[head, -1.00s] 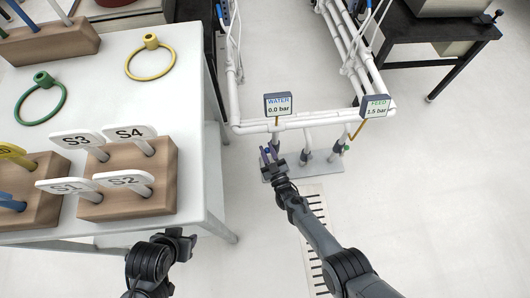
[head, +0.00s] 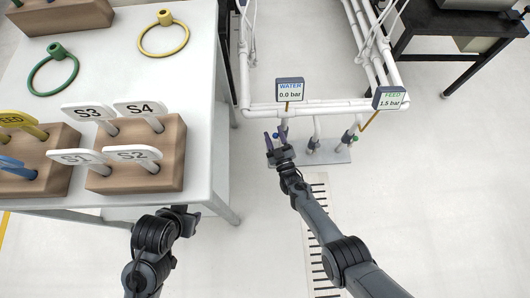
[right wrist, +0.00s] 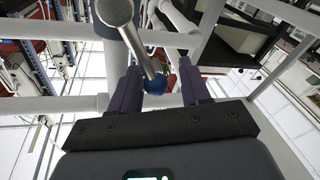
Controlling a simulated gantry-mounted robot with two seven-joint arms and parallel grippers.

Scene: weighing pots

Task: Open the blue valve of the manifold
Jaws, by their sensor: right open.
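The manifold of white pipes (head: 330,108) stands on a grey floor plate (head: 335,158). Its WATER display (head: 290,91) reads 0.0 bar and its FEED display (head: 390,98) reads 1.5 bar. My right gripper (head: 274,138) is open at the manifold's left leg. In the right wrist view, a blue ball-shaped knob (right wrist: 156,85) shows between the spread fingers, at the end of a grey metal rod (right wrist: 135,40). I cannot tell whether a finger touches it. My left gripper (head: 186,215) is near the table's front edge; its jaws are unclear.
The white table (head: 110,45) on the left bears wooden blocks with tags S1 to S4 (head: 150,175), a yellow ring (head: 163,38) and a green ring (head: 52,70). A dark table (head: 450,50) stands at back right. Floor right of the manifold is clear.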

